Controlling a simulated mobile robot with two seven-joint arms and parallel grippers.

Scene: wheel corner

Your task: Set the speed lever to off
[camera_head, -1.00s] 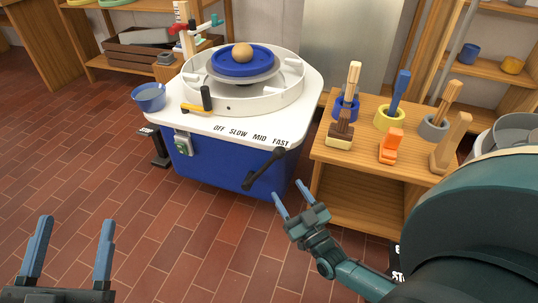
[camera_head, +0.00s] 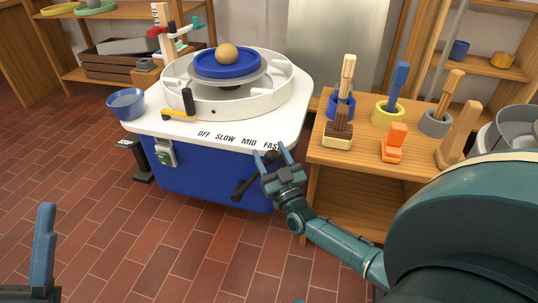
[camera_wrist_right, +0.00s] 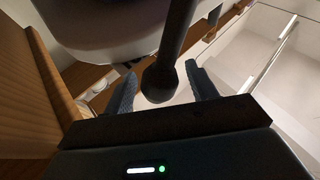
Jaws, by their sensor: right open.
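The black speed lever (camera_head: 241,190) sits on the front of the blue wheel body (camera_head: 200,180). It slants up to the right, with its upper end near the word FAST (camera_head: 272,146) on the white top. My right gripper (camera_head: 271,152) is open around that upper end and hides it in the head view. In the right wrist view, the lever's dark rounded end (camera_wrist_right: 160,82) is between my spread fingers (camera_wrist_right: 162,88), with no clear contact. Only one finger of my left gripper (camera_head: 43,250) shows, at the lower left, away from the wheel.
The words OFF, SLOW, MID and FAST run along the wheel's front edge. A wooden shelf (camera_head: 330,165) with several tools stands close to the right.

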